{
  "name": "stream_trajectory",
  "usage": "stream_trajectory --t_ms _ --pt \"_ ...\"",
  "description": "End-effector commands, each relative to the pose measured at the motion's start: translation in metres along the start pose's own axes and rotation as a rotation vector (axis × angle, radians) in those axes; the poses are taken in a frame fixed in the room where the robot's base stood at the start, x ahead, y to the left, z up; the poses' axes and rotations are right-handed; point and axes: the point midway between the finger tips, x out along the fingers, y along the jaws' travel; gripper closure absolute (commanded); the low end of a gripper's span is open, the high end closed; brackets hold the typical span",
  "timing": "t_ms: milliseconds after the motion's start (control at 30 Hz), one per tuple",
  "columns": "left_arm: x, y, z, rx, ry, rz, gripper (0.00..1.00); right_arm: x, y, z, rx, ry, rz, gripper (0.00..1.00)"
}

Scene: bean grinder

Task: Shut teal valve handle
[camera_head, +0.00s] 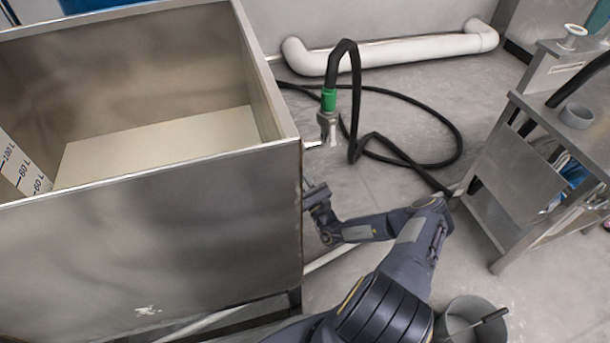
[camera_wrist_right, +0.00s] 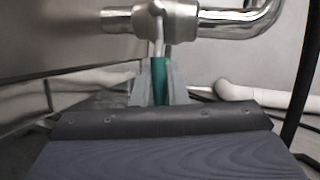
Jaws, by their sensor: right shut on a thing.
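The teal valve handle (camera_wrist_right: 158,80) hangs from a shiny metal valve (camera_wrist_right: 168,20) on a pipe in the right wrist view. My right gripper (camera_wrist_right: 159,85) is shut on the handle, one grey finger on each side. The handle's lower end is hidden between the fingers and behind the gripper body. In the head view my right gripper (camera_head: 309,190) is beside the right wall of the steel tank (camera_head: 170,225), and the teal handle cannot be made out there. My left gripper is not in view.
A black hose (camera_head: 450,120) with a green coupling (camera_head: 328,100) rises beside the tank and loops over the floor. A white pipe (camera_head: 400,50) runs along the back wall. A steel stand (camera_head: 520,170) is at right; a grey bucket (camera_head: 465,310) is at lower right.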

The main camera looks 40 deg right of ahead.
Motion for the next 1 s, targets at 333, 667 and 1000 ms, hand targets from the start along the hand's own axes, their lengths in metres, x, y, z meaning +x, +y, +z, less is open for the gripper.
stream_trajectory --t_ms 333,667,1000 --pt "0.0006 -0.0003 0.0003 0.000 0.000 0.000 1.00 0.0015 0.0101 -0.0017 0.129 -0.023 -0.053 1.00" --pt "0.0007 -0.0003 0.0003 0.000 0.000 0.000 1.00 0.0022 0.0116 -0.0011 0.152 -0.029 -0.062 1.00" --pt "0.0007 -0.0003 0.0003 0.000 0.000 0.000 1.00 0.0023 0.0120 -0.0009 0.151 -0.029 -0.061 0.73"
